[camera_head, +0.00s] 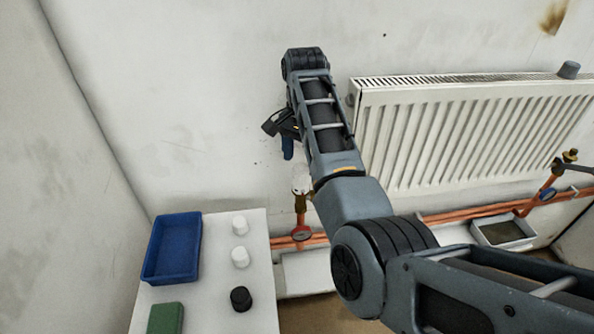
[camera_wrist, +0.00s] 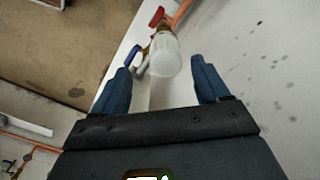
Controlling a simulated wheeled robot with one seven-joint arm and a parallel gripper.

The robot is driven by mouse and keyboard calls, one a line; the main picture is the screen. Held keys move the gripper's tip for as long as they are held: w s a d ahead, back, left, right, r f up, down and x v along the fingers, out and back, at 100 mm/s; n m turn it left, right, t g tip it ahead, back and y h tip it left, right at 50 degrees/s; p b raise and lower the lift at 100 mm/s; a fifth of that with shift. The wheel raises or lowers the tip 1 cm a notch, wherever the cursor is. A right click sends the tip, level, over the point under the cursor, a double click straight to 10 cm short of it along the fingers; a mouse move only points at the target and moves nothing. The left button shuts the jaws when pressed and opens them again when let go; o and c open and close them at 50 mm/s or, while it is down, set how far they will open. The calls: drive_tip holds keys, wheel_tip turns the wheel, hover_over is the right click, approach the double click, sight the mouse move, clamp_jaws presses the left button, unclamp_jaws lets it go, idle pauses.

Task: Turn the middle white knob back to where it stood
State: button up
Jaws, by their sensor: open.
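A white knob (camera_head: 301,181) sits on a brass valve (camera_head: 300,203) at the wall, left of the radiator. In the wrist view this pale knob (camera_wrist: 165,56) is ahead of my gripper, in line with the gap between the fingers. My gripper (camera_head: 287,148) is above the knob in the head view, its blue fingers pointing down. In the wrist view my gripper (camera_wrist: 163,84) is open, with nothing held. The knob's turn angle cannot be told. Two loose white caps stand on the table, and I cannot tell which white knob counts as the middle one.
A white table (camera_head: 204,306) at the lower left bears a blue tray (camera_head: 173,248), white caps (camera_head: 240,225) (camera_head: 240,257), a black cap (camera_head: 241,298) and a green block (camera_head: 166,318). The radiator (camera_head: 470,135) and copper pipes (camera_head: 460,215) are at the right.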

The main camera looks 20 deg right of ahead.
sight(301, 178)
drive_tip(key=shift+w+f, duration=0.15)
drive_tip(key=shift+w, duration=0.3)
drive_tip(key=shift+f+p, duration=0.55)
drive_tip(key=shift+f, duration=3.2)
drive_tip(key=c, duration=1)
